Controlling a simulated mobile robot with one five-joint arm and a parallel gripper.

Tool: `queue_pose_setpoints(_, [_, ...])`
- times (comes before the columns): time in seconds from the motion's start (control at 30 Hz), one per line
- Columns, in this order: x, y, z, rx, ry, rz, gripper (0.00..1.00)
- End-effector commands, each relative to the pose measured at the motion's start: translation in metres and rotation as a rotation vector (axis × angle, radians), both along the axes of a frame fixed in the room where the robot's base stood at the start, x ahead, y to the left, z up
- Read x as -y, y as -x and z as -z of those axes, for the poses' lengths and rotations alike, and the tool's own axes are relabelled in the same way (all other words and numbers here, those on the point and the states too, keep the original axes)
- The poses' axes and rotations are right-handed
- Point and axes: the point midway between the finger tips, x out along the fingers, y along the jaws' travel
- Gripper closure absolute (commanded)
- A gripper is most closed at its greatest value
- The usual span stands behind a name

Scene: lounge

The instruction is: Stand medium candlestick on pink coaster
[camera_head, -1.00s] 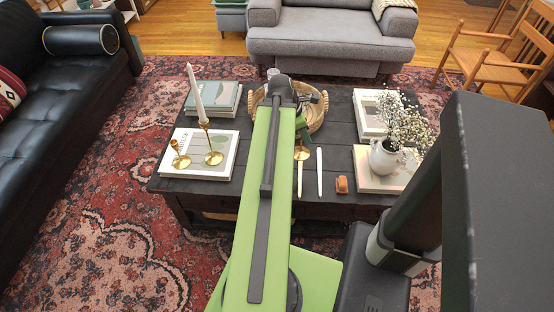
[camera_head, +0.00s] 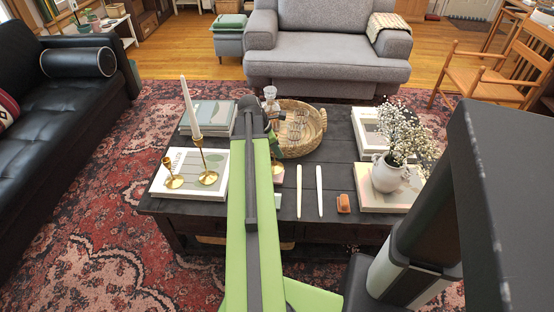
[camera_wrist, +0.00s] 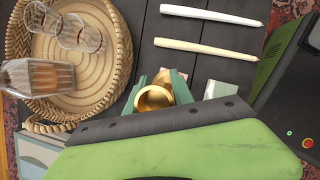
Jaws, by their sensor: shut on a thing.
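My gripper (camera_wrist: 160,88) is shut on a brass candlestick (camera_wrist: 152,98), seen from above between its greenish fingers in the wrist view. In the head view my gripper (camera_head: 275,142) is partly hidden behind my arm, over the dark table.
A round woven tray (camera_head: 318,140) with glasses and a decanter stands behind the gripper. Two candles (camera_head: 319,190) and a small orange-brown object (camera_head: 343,203) lie to the right. A book at left bears a small candlestick (camera_head: 173,178) and a tall one (camera_head: 207,172) with a candle.

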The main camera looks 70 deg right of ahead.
Motion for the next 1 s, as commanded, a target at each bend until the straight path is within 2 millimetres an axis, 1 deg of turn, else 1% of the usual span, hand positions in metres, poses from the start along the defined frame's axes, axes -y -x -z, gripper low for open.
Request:
queue_pose_setpoints(0.07, [0.0, 0.0, 0.005, 0.0, 0.0, 0.0, 1.0])
queue_pose_setpoints(0.23, [0.0, 0.0, 0.034, 0.0, 0.0, -0.001, 1.0])
queue_pose_setpoints(0.3, [0.0, 0.0, 0.043, 0.0, 0.0, -0.001, 1.0])
queue_pose_setpoints(0.53, [0.0, 0.0, 0.039, 0.0, 0.0, -0.001, 1.0])
queue_pose_setpoints(0.7, [0.0, 0.0, 0.044, 0.0, 0.0, -0.002, 1.0])
queue_pose_setpoints(0.73, [-0.001, 0.0, 0.042, 0.0, 0.0, -0.001, 0.68])
queue_pose_setpoints(0.87, [-0.001, 0.0, 0.042, 0.0, 0.0, -0.002, 0.51])
queue_pose_setpoints(1.0, [-0.001, -0.001, 0.042, 0.0, 0.0, -0.002, 0.5])
